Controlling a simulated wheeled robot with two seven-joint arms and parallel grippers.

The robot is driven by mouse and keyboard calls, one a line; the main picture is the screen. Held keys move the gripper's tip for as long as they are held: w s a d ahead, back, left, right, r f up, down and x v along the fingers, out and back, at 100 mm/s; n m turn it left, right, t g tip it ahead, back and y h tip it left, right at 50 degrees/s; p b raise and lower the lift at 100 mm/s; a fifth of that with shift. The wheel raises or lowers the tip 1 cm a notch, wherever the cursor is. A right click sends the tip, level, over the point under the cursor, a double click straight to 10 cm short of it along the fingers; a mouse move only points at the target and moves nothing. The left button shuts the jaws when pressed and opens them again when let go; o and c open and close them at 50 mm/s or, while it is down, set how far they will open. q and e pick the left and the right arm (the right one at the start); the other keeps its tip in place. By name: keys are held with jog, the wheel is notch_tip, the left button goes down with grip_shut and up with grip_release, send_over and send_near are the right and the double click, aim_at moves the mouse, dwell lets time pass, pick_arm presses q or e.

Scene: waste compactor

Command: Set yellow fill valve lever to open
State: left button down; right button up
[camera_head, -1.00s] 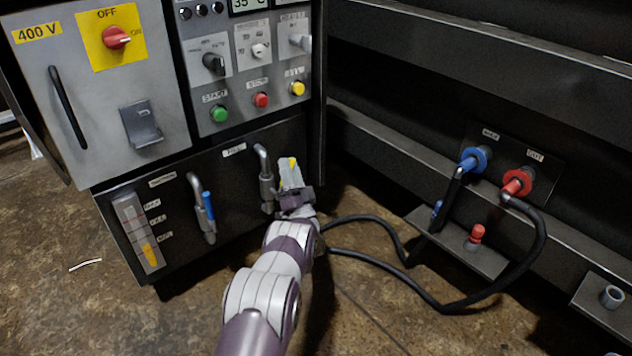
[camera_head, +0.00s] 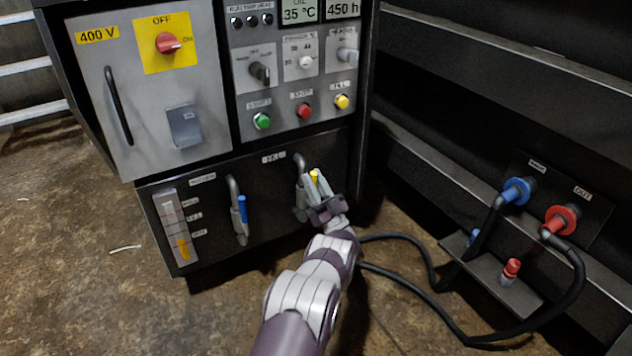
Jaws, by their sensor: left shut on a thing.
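The yellow fill valve lever (camera_head: 315,177) shows as a small yellow piece between the fingers of my left gripper (camera_head: 314,186). The gripper is shut on it, in front of the lower black panel. The lever's lower part is hidden by the fingers. The bent grey fill pipe (camera_head: 299,166) with its valve body stands just left of the fingers, under a small label. My right gripper does not show.
A second pipe with a blue lever (camera_head: 242,209) stands to the left, beside a level gauge (camera_head: 178,232). Buttons and knobs sit above. At right, black hoses (camera_head: 425,290) run from the blue coupling (camera_head: 517,190) and red coupling (camera_head: 562,219) across the floor.

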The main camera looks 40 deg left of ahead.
pick_arm(q)
jog(key=shift+f, duration=0.1)
jog(key=c, duration=1.1)
grip_release()
jog(key=shift+o, duration=0.2)
jog(key=shift+d+f+p, duration=0.25)
jog(key=shift+d+p, duration=0.1)
jog(key=p+v, duration=0.2)
jog(key=v, duration=1)
jog(key=shift+a, duration=0.1)
